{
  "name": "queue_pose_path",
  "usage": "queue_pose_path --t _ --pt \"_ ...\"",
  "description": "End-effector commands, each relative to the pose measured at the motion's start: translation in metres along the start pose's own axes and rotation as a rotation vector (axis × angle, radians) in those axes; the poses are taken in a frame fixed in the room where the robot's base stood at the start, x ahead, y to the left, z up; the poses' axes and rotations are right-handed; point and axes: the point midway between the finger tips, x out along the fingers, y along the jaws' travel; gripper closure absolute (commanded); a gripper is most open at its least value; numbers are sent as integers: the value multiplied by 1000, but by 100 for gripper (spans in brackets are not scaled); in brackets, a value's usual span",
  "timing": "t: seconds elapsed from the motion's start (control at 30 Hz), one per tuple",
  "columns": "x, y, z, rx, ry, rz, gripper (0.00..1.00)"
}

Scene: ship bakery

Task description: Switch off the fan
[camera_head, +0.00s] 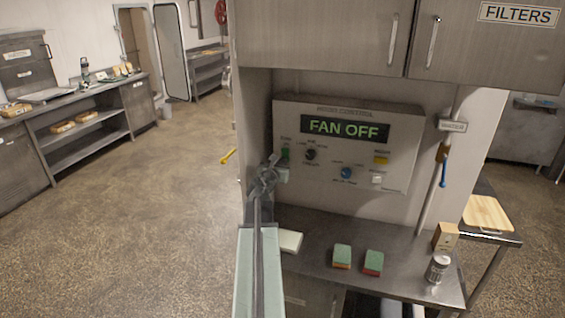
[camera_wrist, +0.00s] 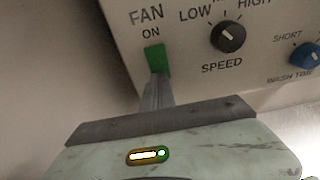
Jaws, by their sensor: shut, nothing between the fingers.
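The hood control panel (camera_head: 397,158) is fixed to the wall above a steel shelf. Its display (camera_head: 345,129) reads "FAN OFF". The green fan switch (camera_wrist: 157,60) sits at the panel's left under the words "FAN" and "ON"; it also shows in the head view (camera_head: 285,153). My gripper (camera_wrist: 157,84) is shut and empty, with its fingertips right at the switch's lower end, seemingly touching it. In the head view my gripper (camera_head: 278,163) is at the panel's lower left. Any label below the switch is hidden by my gripper.
The speed knob (camera_wrist: 228,37) and blue wash timer knob (camera_wrist: 305,55) are to the right. Two sponges (camera_head: 342,256) (camera_head: 373,263), a white block (camera_head: 290,241), a small box (camera_head: 445,236) and a can (camera_head: 437,267) stand on the steel counter (camera_head: 325,225). Open floor lies left.

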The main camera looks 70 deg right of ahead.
Motion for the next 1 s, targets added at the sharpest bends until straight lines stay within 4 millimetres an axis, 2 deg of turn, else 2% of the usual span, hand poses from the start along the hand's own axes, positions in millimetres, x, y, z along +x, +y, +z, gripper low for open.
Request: queue_pose_path --t 0.2,0.33,0.6,0.73,1.0 --pt "-1 0 1 -2 -1 1 100" --pt "-10 0 2 -2 -1 1 100" --pt "-60 0 2 -1 -2 2 100" --pt "-78 0 2 -1 -2 1 100" --pt "-81 2 1 -1 -2 2 100"
